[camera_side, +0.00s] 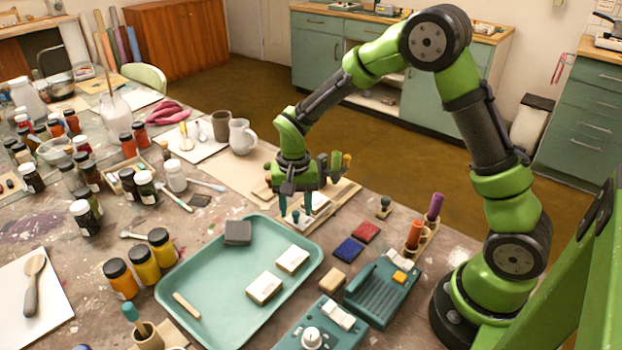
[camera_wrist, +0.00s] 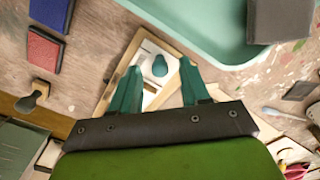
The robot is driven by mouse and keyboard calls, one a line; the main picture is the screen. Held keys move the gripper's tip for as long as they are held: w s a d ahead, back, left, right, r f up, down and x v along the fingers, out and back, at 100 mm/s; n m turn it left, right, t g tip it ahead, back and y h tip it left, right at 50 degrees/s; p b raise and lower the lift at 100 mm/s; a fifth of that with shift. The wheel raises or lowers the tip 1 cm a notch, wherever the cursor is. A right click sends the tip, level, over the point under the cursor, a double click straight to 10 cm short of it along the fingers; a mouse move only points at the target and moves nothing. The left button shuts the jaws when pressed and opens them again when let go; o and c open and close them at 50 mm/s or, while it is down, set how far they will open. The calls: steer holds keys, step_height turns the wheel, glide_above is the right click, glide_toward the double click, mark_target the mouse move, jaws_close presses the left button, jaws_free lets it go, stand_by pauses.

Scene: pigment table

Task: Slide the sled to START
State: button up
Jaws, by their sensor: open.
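The sled appears to be the white block with a round teal knob (camera_wrist: 160,66) on a wooden track (camera_wrist: 120,82) in the wrist view. In the side view its white part (camera_side: 320,202) shows on the wooden base, partly hidden by my gripper. My gripper (camera_wrist: 160,72) is open, with one teal finger on each side of the knob and gaps visible between. In the side view my gripper (camera_side: 296,205) points down over the track. I cannot tell whether the fingertips reach the knob's height. No START mark is legible.
A teal tray (camera_side: 190,258) with a grey block (camera_side: 238,232) and pale blocks lies in front of the track. Red (camera_side: 366,232) and blue (camera_side: 348,250) pads, a small knobbed stamp (camera_side: 384,205) and a teal device (camera_side: 380,292) lie to the right.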

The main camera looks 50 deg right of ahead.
steer(key=shift+f, duration=0.2)
jaws_close()
stand_by(0.3)
steer(key=d, duration=0.6)
steer(key=shift+a, duration=0.1)
jaws_free()
